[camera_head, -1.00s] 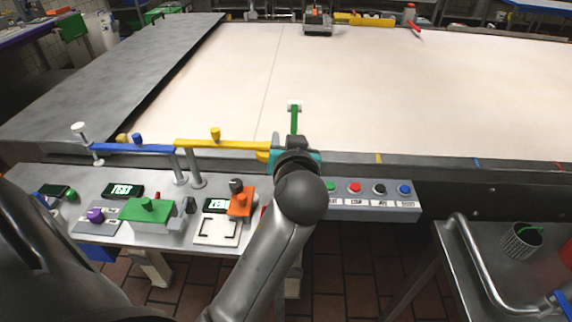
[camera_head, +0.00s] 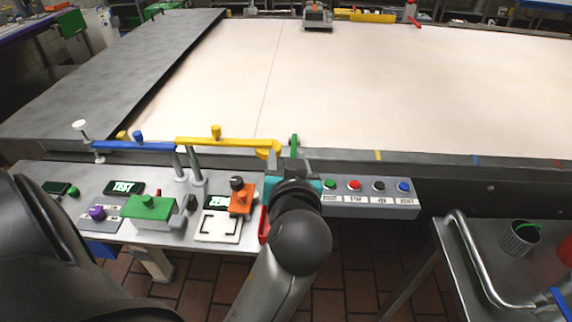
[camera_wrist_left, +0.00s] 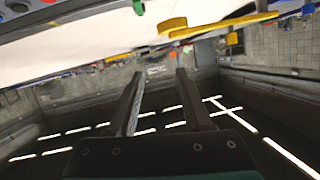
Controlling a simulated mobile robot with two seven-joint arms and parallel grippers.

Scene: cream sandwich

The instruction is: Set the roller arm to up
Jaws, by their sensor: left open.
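A thin green arm (camera_head: 294,146) stands at the near edge of the large cream surface, just beyond my left wrist in the head view. I cannot tell for sure that it is the roller arm; its lower part is hidden by my wrist, and no white end piece shows on it. A small green piece (camera_wrist_left: 138,7) shows at the top of the left wrist view. My left gripper (camera_head: 303,180) is mostly hidden behind my wrist in the head view. In the left wrist view my left gripper (camera_wrist_left: 159,74) is open, with nothing between its fingers.
A yellow bar (camera_head: 235,143) and a blue bar (camera_head: 135,147) lie along the table edge to the left. A button box (camera_head: 365,203) stands right of my wrist. A panel (camera_head: 150,232) with displays, an orange piece (camera_head: 241,200) and a green block (camera_head: 148,207) lies left.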

